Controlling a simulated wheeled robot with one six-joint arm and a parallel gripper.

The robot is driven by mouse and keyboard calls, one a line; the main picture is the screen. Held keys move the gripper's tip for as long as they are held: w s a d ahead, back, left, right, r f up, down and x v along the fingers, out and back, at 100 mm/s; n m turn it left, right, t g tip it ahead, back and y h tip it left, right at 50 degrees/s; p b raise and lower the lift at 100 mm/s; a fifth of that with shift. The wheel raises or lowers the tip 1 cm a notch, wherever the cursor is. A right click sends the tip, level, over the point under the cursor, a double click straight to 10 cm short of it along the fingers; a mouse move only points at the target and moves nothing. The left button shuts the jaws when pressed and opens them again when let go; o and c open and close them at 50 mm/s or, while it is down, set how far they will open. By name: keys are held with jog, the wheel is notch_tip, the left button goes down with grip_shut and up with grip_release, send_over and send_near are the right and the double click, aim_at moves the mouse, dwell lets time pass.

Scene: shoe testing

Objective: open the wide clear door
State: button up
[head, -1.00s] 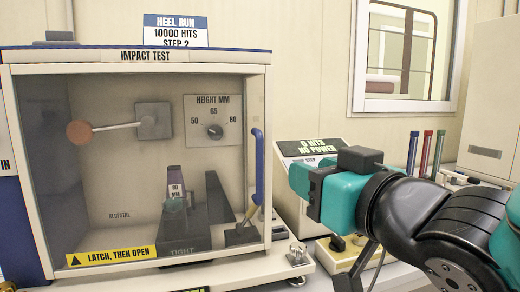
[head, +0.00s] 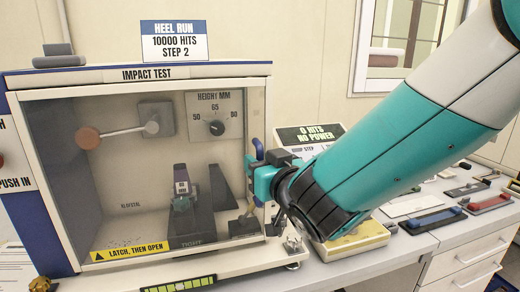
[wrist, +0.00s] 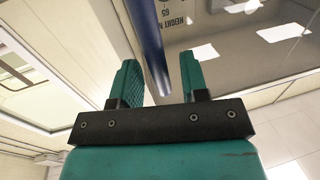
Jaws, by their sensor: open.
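The wide clear door (head: 110,215) covers the front of the impact test cabinet and looks closed. A yellow label on it reads "LATCH, THEN OPEN". Its upright blue handle (head: 258,149) is at the door's right edge, mostly hidden behind my gripper (head: 255,172). In the wrist view, the blue handle (wrist: 148,45) runs between the two teal fingers of my gripper (wrist: 158,68). The fingers are apart, with visible gaps beside the bar. A small metal latch-like part (head: 293,241) sits at the cabinet's lower right corner, below my gripper.
Inside are a hammer arm (head: 118,130), a height dial (head: 215,127) and a clamped shoe part (head: 182,195). A display box (head: 310,135) reading "0 HITS NO POWER" stands right of the cabinet. A yellowish device (head: 352,242) lies under my arm. Trays (head: 435,220) lie farther right.

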jog(key=shift+w+a, duration=0.15)
jog(key=shift+w, duration=0.25)
grip_shut()
jog(key=shift+s+f, duration=0.1)
jog(key=shift+s, duration=0.05)
